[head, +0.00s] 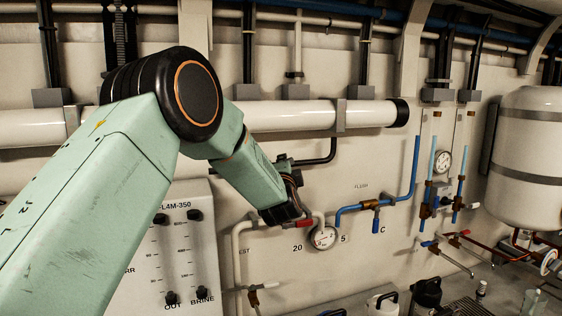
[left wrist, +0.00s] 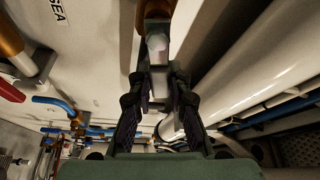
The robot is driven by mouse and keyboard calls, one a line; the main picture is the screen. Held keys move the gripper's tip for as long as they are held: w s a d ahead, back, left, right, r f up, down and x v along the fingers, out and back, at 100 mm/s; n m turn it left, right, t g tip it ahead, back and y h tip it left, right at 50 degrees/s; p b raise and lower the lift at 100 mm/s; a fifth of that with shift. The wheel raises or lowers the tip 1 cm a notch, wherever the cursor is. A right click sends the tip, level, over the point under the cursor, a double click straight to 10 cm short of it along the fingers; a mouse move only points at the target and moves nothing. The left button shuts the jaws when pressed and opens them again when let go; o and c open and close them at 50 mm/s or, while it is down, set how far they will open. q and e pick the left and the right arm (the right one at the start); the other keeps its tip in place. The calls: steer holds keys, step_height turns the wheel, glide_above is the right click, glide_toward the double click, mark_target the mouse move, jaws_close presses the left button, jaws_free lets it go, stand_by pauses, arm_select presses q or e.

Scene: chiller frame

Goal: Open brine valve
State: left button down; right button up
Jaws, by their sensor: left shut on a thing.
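My left gripper (head: 284,208) is up against the wall piping in the head view, largely hidden by its own arm. In the left wrist view its two dark fingers (left wrist: 160,84) are closed around a grey lever-like piece (left wrist: 158,48). A bronze fitting (left wrist: 157,8) sits just beyond that piece. The label "SEA" (left wrist: 60,10) is on the wall beside it; I cannot read "brine" on this valve. The word "BRINE" (head: 202,299) shows on the FL4M-350 panel, under a black knob. My right gripper is in neither view.
A red lever (head: 304,223) and a round gauge (head: 323,237) are close beside the gripper. Blue pipes (head: 375,204) with a valve run to the right. A thick white pipe (head: 300,115) crosses above. A white tank (head: 530,155) stands at far right.

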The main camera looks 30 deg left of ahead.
arm_select(q)
steer(key=m, duration=0.1)
steer(key=f+m+g+h, duration=0.1)
steer(key=m, duration=0.1)
steer(key=shift+d+f, duration=0.1)
steer(key=shift+f, duration=0.2)
steer(key=shift+f+m, duration=0.15)
steer(key=shift+m, duration=0.25)
steer(key=shift+f, duration=0.25)
steer(key=c, duration=1.3)
jaws_free()
steer(key=shift+o, duration=0.4)
steer(key=shift+w+r, duration=0.1)
steer(key=shift+d, duration=0.1)
steer(key=v, duration=1.2)
steer(key=shift+r, duration=0.15)
